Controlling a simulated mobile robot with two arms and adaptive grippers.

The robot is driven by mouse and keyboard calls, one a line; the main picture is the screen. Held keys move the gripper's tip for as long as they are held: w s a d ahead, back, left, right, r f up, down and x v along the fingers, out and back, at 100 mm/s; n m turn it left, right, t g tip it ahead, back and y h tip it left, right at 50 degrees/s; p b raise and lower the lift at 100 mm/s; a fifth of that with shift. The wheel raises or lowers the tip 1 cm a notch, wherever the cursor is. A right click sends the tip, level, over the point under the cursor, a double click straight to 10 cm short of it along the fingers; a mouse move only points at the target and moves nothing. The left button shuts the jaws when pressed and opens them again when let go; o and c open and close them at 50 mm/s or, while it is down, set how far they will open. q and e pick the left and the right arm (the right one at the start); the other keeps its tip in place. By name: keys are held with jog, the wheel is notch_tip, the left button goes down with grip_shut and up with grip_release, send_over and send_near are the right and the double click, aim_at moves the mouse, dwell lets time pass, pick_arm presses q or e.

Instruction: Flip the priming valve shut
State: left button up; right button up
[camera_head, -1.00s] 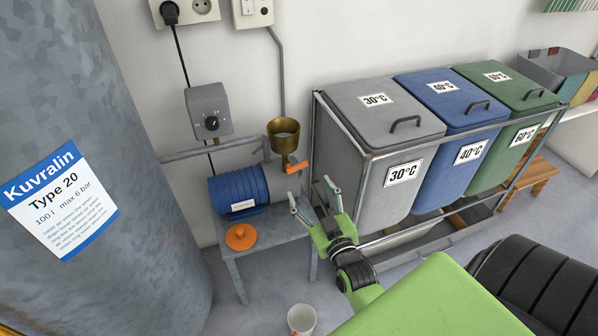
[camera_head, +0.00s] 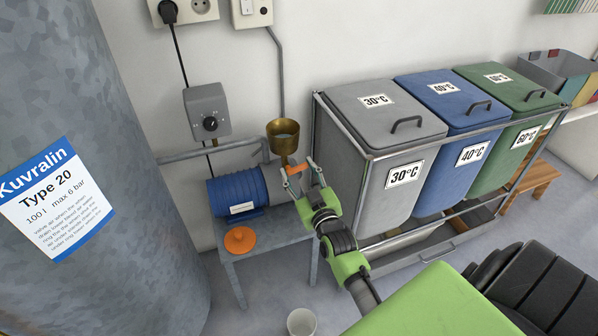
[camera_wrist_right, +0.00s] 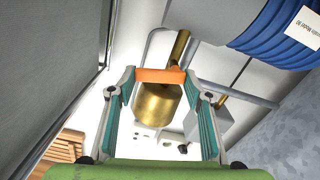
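The priming valve's orange lever (camera_head: 297,168) sticks out beside the brass funnel (camera_head: 283,138), above the grey stand. My right gripper (camera_head: 299,177) is open at the lever, its two fingertips on either side of it. In the right wrist view the orange lever (camera_wrist_right: 160,76) lies crosswise between the open fingertips (camera_wrist_right: 160,82), close to both; whether they touch it I cannot tell. The brass funnel (camera_wrist_right: 155,104) shows behind it. The valve body is mostly hidden. My left gripper is not in view.
The blue pump (camera_head: 237,192) and an orange cap (camera_head: 239,239) sit on the grey stand (camera_head: 270,237). A large grey tank (camera_head: 130,120) stands at left. The framed grey bin (camera_head: 385,140) is close on the right. A white bucket (camera_head: 301,322) is on the floor.

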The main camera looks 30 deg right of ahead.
jog(key=shift+m+p, duration=0.3)
jog(key=shift+p, duration=0.1)
jog(key=shift+c, duration=0.4)
jog(key=shift+m+p, duration=0.35)
jog(key=shift+m, duration=0.15)
jog(key=shift+d+f+m, duration=0.1)
jog(key=shift+f+m, duration=0.2)
jog(key=shift+m, duration=0.4)
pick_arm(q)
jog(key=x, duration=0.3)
pick_arm(e)
jog(key=o, duration=1.1)
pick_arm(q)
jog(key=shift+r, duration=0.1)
